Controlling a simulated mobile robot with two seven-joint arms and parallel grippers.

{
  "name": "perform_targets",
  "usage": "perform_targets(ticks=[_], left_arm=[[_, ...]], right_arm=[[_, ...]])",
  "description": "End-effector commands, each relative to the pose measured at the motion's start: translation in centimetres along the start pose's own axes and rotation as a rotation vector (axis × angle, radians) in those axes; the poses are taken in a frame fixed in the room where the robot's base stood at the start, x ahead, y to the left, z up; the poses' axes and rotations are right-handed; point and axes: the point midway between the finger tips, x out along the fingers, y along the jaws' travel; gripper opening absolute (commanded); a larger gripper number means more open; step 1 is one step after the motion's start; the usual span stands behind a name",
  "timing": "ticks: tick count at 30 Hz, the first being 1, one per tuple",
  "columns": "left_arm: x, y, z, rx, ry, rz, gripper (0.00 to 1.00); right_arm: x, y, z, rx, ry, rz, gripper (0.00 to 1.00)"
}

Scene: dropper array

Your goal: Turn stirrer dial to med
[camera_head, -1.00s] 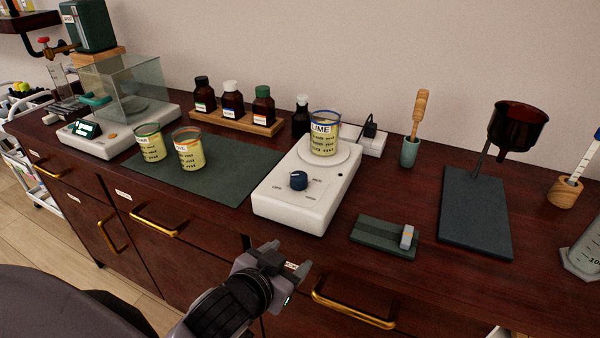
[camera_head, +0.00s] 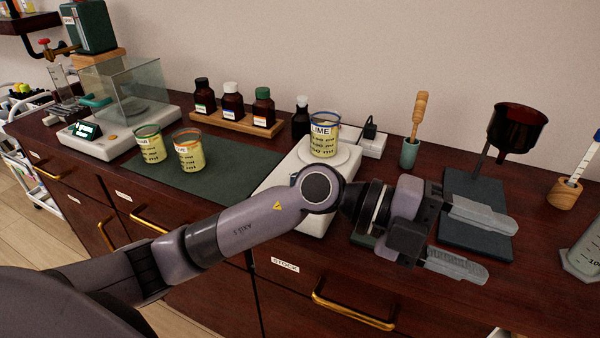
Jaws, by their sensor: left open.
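The white stirrer (camera_head: 283,176) stands in the middle of the bench, with the beaker labelled LIME (camera_head: 323,136) on its round plate. Its blue dial is hidden now behind my left arm. My left gripper (camera_head: 470,243) is open and empty, its two grey fingers pointing right. It is to the right of the stirrer, in front of the dark funnel-stand base. My left forearm crosses in front of the stirrer. My right gripper is not in view.
Two yellow beakers (camera_head: 189,152) stand on a green mat (camera_head: 215,178) at left. A brown funnel (camera_head: 515,128) rises from its stand base (camera_head: 475,190) at right. A small green block is mostly covered by my gripper. Brass drawer handles (camera_head: 352,314) stick out below the bench edge.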

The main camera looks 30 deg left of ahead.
Motion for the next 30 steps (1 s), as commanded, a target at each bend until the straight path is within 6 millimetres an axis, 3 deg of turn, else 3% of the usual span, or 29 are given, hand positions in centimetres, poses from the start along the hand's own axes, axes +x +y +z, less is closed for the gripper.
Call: perform_targets(ticks=[5,10,15,18,21,26,30], left_arm=[[-2.3,4.5,3.8,0.057,-0.098,0.446,0.63],[-8.5,6.7,8.7,0.041,-0.324,0.848,0.63],[-17.1,5.6,12.7,-0.037,-0.652,1.172,0.63],[-21.5,4.1,13.7,-0.096,-0.837,1.295,0.63],[-24.6,2.7,14.0,-0.144,-0.973,1.368,0.63],[-26.8,1.9,14.0,-0.185,-1.069,1.414,0.63],[-27.2,3.1,14.7,-0.190,-1.073,1.419,0.63]], right_arm=[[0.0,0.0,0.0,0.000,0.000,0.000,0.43],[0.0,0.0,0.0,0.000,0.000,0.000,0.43],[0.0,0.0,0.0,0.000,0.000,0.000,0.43],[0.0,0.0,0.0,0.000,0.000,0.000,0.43],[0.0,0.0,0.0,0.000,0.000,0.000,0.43],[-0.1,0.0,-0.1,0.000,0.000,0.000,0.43],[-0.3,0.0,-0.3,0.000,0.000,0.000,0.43]])
